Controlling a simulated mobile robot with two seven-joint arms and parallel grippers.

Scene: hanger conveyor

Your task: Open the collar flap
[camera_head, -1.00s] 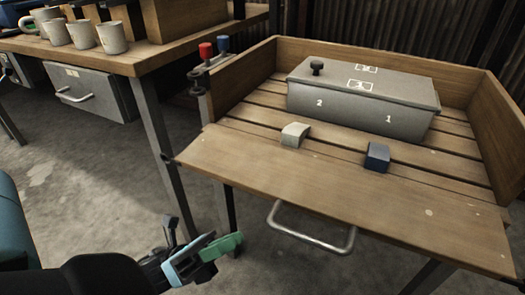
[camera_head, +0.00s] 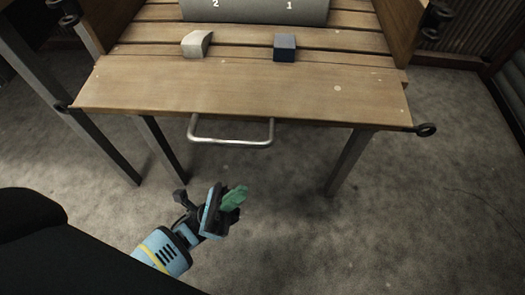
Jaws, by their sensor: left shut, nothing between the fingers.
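The wooden collar stands on a slatted table; its left side wall (camera_head: 98,18) and right side wall (camera_head: 403,28) are cut off at the top of the view. The front flap (camera_head: 240,90) is a wide wooden board lying folded down flat along the front edge, with nothing on it. My left gripper (camera_head: 232,199) has green fingertips pressed together and holds nothing. It hangs over the floor in front of the table, below the metal bar handle and apart from the flap. My right gripper is not in view.
A grey lidded box (camera_head: 255,10) marked 2 and 1 sits on the slats. A pale curved block (camera_head: 197,44) and a dark blue block (camera_head: 285,47) lie behind the flap. A metal bar handle (camera_head: 232,140) juts out under the front edge. Floor (camera_head: 400,220) at right is clear.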

